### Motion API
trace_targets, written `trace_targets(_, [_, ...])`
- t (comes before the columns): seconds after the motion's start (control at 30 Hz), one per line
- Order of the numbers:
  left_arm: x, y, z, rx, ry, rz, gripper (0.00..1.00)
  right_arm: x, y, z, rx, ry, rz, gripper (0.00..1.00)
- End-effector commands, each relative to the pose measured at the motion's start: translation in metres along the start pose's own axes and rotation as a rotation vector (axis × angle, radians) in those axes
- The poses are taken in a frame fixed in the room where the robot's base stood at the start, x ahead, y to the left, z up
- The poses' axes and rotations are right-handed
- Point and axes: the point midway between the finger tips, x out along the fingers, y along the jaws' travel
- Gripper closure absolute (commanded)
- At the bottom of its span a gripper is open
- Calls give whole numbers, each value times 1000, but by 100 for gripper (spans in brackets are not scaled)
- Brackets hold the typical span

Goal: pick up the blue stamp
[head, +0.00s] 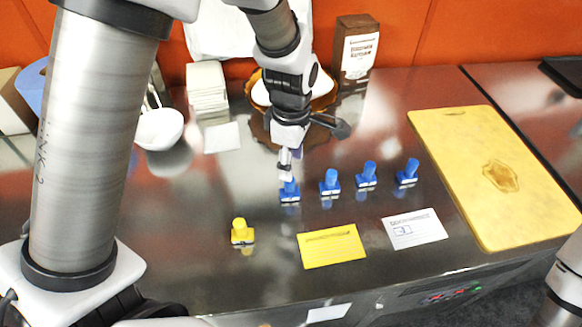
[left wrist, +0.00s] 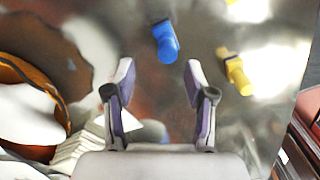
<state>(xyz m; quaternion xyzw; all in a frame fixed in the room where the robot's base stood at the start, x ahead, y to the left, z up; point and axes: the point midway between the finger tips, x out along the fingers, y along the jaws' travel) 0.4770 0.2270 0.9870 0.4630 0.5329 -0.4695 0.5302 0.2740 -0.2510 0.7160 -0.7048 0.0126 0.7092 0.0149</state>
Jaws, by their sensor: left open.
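Several blue stamps stand in a row on the steel counter. The leftmost blue stamp (head: 290,191) is right below my left gripper (head: 287,172), which partly overlaps it in the head view. The other blue stamps (head: 330,181) stand to its right. In the left wrist view my left gripper (left wrist: 158,72) is open and empty, and a blue stamp (left wrist: 166,42) shows beyond and between its fingertips. A yellow stamp (head: 242,232) stands nearer the front edge, and it also shows in the left wrist view (left wrist: 238,75). My right gripper is not in view.
A yellow card (head: 332,246) and a white card (head: 415,229) lie in front of the stamps. A yellow board (head: 470,150) lies at right.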

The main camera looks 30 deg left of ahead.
Motion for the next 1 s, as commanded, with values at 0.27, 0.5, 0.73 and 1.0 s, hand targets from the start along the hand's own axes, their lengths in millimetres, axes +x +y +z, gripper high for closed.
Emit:
trace_targets(0.27, [37,-2,-2,0,0,-6,45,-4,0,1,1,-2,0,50])
trace_targets(0.5, [74,-2,-4,1,2,-3,45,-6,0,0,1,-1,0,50])
trace_targets(0.73, [76,-2,-4,1,1,-1,56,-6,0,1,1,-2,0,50])
trace_targets(1.0, [76,-2,-4,1,1,-1,100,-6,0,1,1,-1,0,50])
